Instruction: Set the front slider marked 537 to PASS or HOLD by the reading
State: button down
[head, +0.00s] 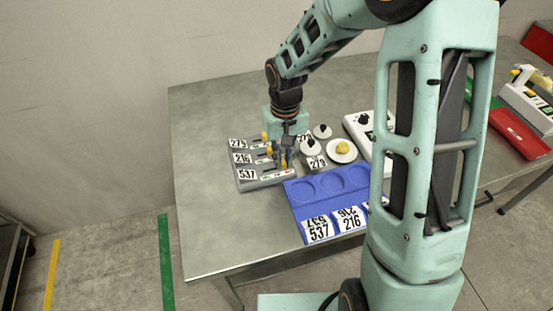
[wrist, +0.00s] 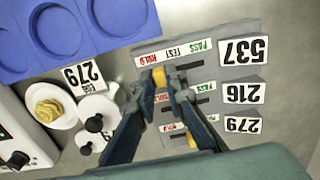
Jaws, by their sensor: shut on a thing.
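The grey slider panel (head: 262,182) has three rows, marked 279, 216 and 537, the 537 row at the front. In the wrist view the 537 label (wrist: 243,50) is upside down beside a strip reading PASS, TEST, HOLD. My gripper (wrist: 161,84) is shut on the yellow knob of the 537 slider (wrist: 160,74), which stands nearer the HOLD end. In the head view my gripper (head: 285,155) comes down over the panel and the yellow 537 knob shows at its tip. My fingers partly hide the other two rows in the wrist view. I cannot read any reading.
A blue tray (head: 294,203) with round recesses and cards 537 and 216 lies in front. A white plate (head: 340,159) with a yellow lump and white, black-knobbed pieces (head: 322,131) stand right of the panel, near a white box (head: 357,125). The table's left side is clear.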

jog(key=c, duration=2)
grip_release()
jog(key=shift+w+d, duration=0.1)
jog(key=shift+d, duration=0.25)
jog(key=shift+o, duration=0.2)
jog(key=shift+a, duration=0.1)
notch_tip(320, 180, up, 12)
